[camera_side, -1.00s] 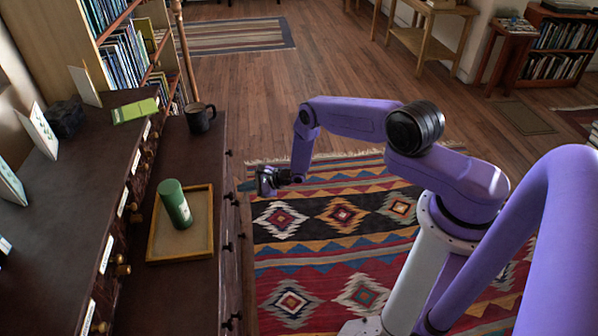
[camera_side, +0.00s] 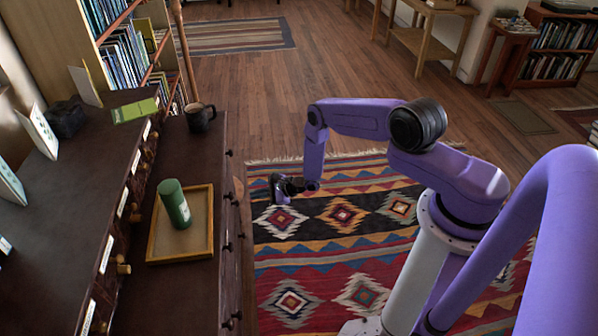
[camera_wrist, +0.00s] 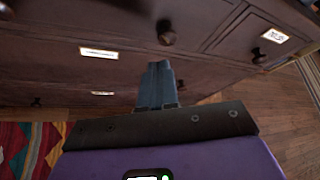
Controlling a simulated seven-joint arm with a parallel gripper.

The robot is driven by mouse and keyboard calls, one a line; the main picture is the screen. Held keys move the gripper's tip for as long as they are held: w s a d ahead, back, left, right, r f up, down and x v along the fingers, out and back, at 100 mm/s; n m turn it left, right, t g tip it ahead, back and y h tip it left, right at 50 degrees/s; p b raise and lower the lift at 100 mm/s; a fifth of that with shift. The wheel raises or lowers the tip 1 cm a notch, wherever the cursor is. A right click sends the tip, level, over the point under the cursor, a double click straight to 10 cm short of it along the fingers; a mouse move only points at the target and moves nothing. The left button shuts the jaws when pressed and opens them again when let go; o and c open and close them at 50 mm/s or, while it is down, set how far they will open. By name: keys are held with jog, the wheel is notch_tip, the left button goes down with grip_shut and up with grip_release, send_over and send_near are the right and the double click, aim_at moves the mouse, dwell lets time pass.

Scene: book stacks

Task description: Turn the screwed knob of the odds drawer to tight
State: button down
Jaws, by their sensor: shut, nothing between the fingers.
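My gripper (camera_side: 276,188) hangs above the rug, to the right of the dark dresser front and clear of it. In the wrist view its fingers (camera_wrist: 160,70) are together and empty. That view shows a round dark knob (camera_wrist: 166,36) on a drawer front just beyond the fingertips, apart from them. Another knob (camera_wrist: 258,56) shows to its right, near a white label (camera_wrist: 268,36); a label (camera_wrist: 98,53) shows at left. The label writing is too small to read, so I cannot tell which drawer is odds, nor how tight any knob is.
A green canister (camera_side: 174,204) stands on a wooden tray (camera_side: 207,248) on the dresser top (camera_side: 190,290), with a dark mug (camera_side: 200,119) behind. Brass knobs (camera_side: 123,266) and labels line the raised drawers at left.

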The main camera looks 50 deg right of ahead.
jog(key=w+a, duration=0.5)
dwell(0.4)
jog(key=shift+d, duration=0.15)
dwell(0.5)
jog(key=shift+w+d+r, duration=0.55)
jog(key=shift+w+d, duration=0.05)
dwell(0.4)
jog(key=s+d, duration=0.4)
jog(key=shift+s+r, duration=0.3)
jog(key=shift+r, duration=0.05)
dwell(0.5)
jog(key=shift+a, duration=0.1)
